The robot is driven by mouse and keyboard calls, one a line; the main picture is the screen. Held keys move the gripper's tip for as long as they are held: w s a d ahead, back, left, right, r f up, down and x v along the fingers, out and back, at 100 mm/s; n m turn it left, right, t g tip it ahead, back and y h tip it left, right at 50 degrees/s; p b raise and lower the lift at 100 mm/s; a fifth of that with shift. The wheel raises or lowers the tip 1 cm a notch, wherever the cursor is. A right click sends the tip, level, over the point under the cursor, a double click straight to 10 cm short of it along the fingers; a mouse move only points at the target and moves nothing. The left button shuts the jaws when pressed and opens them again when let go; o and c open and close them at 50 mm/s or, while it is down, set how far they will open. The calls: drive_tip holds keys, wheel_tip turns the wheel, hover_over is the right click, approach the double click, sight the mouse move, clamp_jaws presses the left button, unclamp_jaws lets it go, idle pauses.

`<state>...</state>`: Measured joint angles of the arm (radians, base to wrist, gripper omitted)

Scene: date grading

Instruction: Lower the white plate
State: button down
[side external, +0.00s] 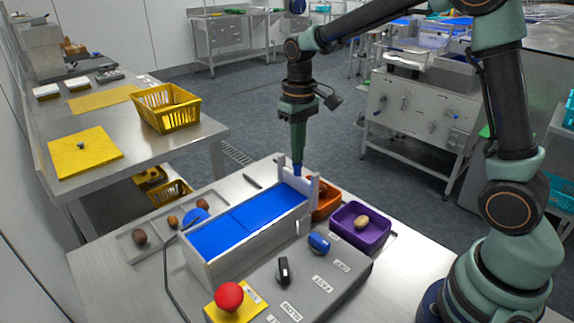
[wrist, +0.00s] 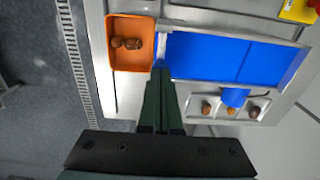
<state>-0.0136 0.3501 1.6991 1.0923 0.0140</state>
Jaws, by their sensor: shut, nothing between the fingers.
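The white plate (side external: 302,187) stands upright between white posts at the far end of the blue belt (side external: 235,222). In the wrist view my gripper (wrist: 160,68) is at the belt's end, between the belt (wrist: 215,57) and an orange tray (wrist: 133,18). The fingers hide most of the plate in that view.
The orange tray, holding brown dates (wrist: 127,43), sits just beyond the plate. A purple tray (side external: 380,238) holds one date. A grey control box (side external: 335,262) with knobs and a red button (side external: 229,296) stands in front. A compartmented tray (side external: 150,252) with dates lies left.

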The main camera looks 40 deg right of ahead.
drive_tip(key=shift+r, duration=3.55)
drive_tip(key=s+r+t, duration=0.1)
drive_tip(key=s+t, duration=0.4)
drive_tip(key=s, duration=0.9)
drive_tip(key=shift+s+d+r+t, duration=0.15)
drive_tip(key=shift+s+d+t, duration=0.1)
drive_tip(key=shift+d+t, duration=0.05)
